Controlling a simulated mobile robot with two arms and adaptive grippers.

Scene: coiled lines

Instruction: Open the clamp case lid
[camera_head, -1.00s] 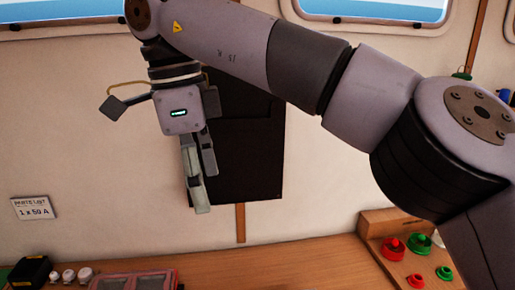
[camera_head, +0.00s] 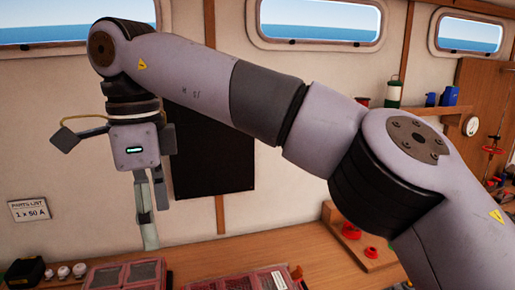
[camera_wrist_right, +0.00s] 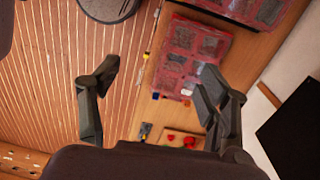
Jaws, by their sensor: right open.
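Two red cases with clear, sectioned lids sit on the wooden bench: a left case (camera_head: 126,272) and a right case (camera_head: 248,284) with a white label. Both lids look shut; I cannot tell which is the clamp case. The wrist view shows one red case near the middle (camera_wrist_right: 188,58) and part of another at the top (camera_wrist_right: 258,12). My right gripper (camera_head: 150,222) points down above and behind the left case, apart from it. In the wrist view my right gripper (camera_wrist_right: 158,85) has its fingers wide apart with nothing between them. My left gripper is not in view.
A black box (camera_head: 25,272) and small white knobs (camera_head: 64,272) are left of the cases. A wooden stand (camera_head: 365,250) with red parts is to the right. A dark panel (camera_head: 212,150) hangs on the wall behind the gripper. Bare bench (camera_head: 215,255) lies behind the cases.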

